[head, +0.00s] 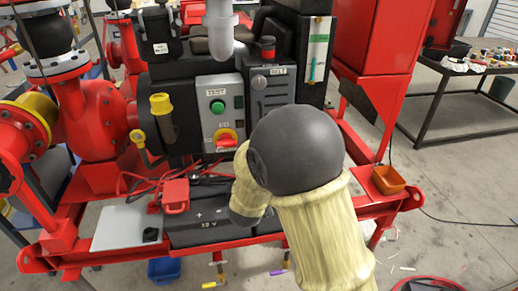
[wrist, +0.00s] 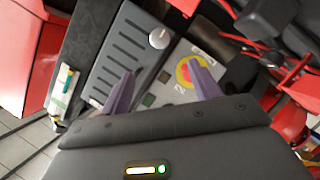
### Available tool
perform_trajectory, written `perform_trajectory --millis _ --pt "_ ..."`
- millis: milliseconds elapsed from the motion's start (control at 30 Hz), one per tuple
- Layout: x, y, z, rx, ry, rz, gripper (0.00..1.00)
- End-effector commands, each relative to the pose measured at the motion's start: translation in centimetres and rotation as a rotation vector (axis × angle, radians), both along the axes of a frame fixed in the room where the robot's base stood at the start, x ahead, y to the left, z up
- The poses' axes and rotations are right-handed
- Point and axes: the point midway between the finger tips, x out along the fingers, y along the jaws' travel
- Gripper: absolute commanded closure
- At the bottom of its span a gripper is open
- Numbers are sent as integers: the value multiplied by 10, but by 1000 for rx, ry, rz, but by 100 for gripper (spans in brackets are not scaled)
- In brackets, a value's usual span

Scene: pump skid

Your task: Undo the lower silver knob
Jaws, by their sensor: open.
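The lower silver knob (wrist: 159,38) shows in the wrist view as a small round knob at the lower end of the grey slotted cover (wrist: 130,52). In the head view my arm hides it. A second silver knob (head: 258,82) shows higher on the cover in the head view. My gripper (wrist: 161,72) is open, its two purple fingers apart and empty. In the wrist view the lower knob appears beyond the fingertips, between their lines and untouched. My arm hides the gripper in the head view.
Beside the cover is a control panel with a green button (head: 218,107) and a red-and-yellow rotary switch (head: 226,138); one finger overlaps the switch (wrist: 186,72) in the wrist view. A black battery (head: 205,222) and red cables sit below.

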Motion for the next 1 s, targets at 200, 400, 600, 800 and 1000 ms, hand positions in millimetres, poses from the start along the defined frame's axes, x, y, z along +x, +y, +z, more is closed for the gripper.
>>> perform_trajectory --millis 200,400,600,800,1000 --pt "37 -1 -11 0 0 -3 38" --pt "71 -1 -20 0 1 -2 38" --pt "105 -1 -29 1 0 -2 38" --pt "134 -1 -37 1 -1 -1 38" --pt "147 0 -41 0 0 0 38"
